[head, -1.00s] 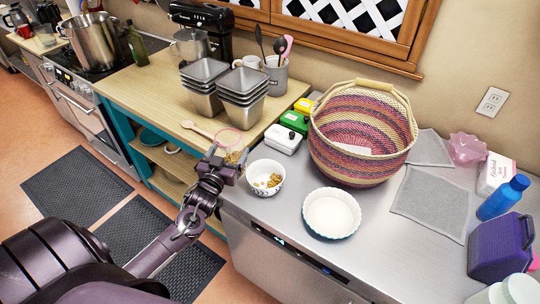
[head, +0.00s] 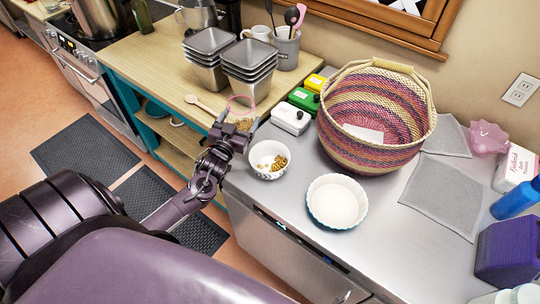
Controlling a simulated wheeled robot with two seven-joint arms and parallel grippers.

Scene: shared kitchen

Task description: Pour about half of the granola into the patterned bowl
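My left gripper (head: 228,134) is shut on a clear container with a pinkish rim (head: 240,101). Granola (head: 243,125) shows inside the container. The gripper hides part of it, and I cannot tell exactly how far it is tilted. The container is behind and left of the patterned bowl (head: 258,171), apart from it. This small white bowl has dark marks on its outside and stands upright on the steel counter. Some granola (head: 279,163) lies inside it, mostly on the right, with white bottom showing. My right gripper is not in view.
A white fluted dish (head: 337,203) stands right of the patterned bowl. A large woven basket (head: 375,115) and a white-lidded box (head: 290,119) are behind. Stacked metal tins (head: 247,70) and a wooden spoon (head: 200,105) are on the wooden counter. Grey cloths (head: 442,195) lie to the right.

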